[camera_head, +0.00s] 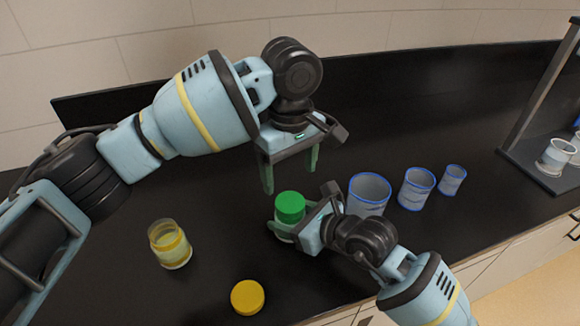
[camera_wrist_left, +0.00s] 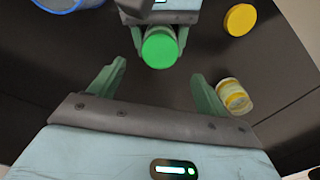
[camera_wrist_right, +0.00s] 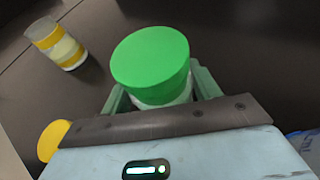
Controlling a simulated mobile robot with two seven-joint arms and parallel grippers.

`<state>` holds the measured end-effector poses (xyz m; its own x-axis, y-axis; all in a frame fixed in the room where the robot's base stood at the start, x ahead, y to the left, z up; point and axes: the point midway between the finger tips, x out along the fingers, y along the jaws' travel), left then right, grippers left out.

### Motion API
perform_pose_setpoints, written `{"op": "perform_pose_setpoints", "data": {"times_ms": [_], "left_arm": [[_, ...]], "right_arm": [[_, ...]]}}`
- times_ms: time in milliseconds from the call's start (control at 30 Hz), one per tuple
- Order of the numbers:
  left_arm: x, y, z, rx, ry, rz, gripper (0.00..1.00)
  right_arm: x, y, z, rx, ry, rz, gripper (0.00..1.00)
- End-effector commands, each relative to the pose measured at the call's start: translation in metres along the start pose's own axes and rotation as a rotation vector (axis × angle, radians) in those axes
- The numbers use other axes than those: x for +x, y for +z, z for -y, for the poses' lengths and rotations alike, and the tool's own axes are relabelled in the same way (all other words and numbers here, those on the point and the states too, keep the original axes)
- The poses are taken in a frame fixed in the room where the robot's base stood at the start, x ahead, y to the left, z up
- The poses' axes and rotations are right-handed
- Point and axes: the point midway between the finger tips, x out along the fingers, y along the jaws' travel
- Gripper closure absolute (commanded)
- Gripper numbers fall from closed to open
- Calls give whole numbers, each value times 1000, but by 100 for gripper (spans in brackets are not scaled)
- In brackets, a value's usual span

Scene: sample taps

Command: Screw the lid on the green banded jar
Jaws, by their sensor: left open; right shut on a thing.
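The green lid (camera_head: 290,207) sits on top of the jar (camera_head: 283,232), whose clear wall shows just below it. In the right wrist view the lid (camera_wrist_right: 150,58) covers the jar's mouth and looks a little tilted; whether it is threaded on cannot be told. The jar's green band is hidden. My right gripper (camera_wrist_right: 158,88) is shut on the jar, one finger on each side, below the lid. My left gripper (camera_head: 290,180) is open and empty above the lid, fingers pointing down. In the left wrist view the lid (camera_wrist_left: 160,48) lies between and beyond its fingertips.
A yellow-banded jar (camera_head: 170,244) without a lid stands on the black bench at left. A yellow lid (camera_head: 247,297) lies near the front edge. Three blue-rimmed cups (camera_head: 369,194) stand right of my right gripper. A rack (camera_head: 545,165) with jars is at far right.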

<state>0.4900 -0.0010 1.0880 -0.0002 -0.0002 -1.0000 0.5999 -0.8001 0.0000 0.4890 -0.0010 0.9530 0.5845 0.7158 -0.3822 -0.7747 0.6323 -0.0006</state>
Motion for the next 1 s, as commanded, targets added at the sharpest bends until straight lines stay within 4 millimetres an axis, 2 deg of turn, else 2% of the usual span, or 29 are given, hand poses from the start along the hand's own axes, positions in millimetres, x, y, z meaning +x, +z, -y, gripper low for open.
{"op": "perform_pose_setpoints", "data": {"times_ms": [167, 567, 1000], "left_arm": [[-4, 0, 0, -64, 0, 0, 23], [0, 0, 0, -65, -1, 0, 23], [57, 0, 0, -64, -2, 0, 23]], "right_arm": [[0, 0, 0, 0, 0, -1, 100], [0, 0, 0, 0, 0, -1, 100], [0, 0, 0, 0, 0, -1, 100]]}}
